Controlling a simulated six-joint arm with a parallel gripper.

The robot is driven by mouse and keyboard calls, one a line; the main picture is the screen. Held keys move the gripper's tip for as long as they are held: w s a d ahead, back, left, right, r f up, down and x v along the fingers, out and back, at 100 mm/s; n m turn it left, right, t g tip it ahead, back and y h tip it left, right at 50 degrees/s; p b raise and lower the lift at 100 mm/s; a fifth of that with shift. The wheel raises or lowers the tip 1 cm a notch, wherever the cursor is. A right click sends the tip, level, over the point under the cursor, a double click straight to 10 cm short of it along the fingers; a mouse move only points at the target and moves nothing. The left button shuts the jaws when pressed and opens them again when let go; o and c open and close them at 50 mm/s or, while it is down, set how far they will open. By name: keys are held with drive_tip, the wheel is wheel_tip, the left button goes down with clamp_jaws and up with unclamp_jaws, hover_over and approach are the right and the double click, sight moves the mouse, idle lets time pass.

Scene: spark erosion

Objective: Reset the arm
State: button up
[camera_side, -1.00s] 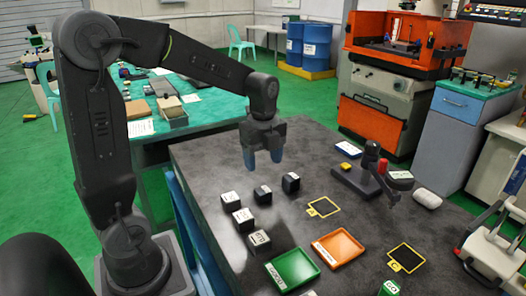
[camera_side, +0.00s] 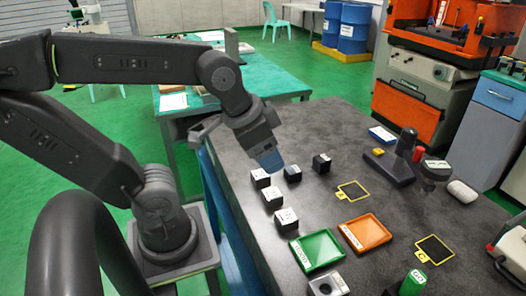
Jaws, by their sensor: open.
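My gripper (camera_side: 268,160) hangs tilted from my bent arm over the left back part of the dark worktable (camera_side: 325,125). Whether the fingertips clear the blocks in depth is hard to tell.
A green tray (camera_side: 334,258) and an orange tray (camera_side: 366,232) lie in front. A dark stand with a post (camera_side: 405,158) rises at the right. Yellow-outlined pads (camera_side: 353,190) lie flat. A grey block with a hole (camera_side: 339,283) sits at the front edge. The table's back is clear.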

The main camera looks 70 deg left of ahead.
drive_tip(key=shift+s+d+f+n, duration=0.1)
drive_tip(key=shift+s+d+n, duration=0.15)
drive_tip(key=shift+s+n, duration=0.35)
drive_tip(key=shift+w, duration=0.15)
idle(0.8)
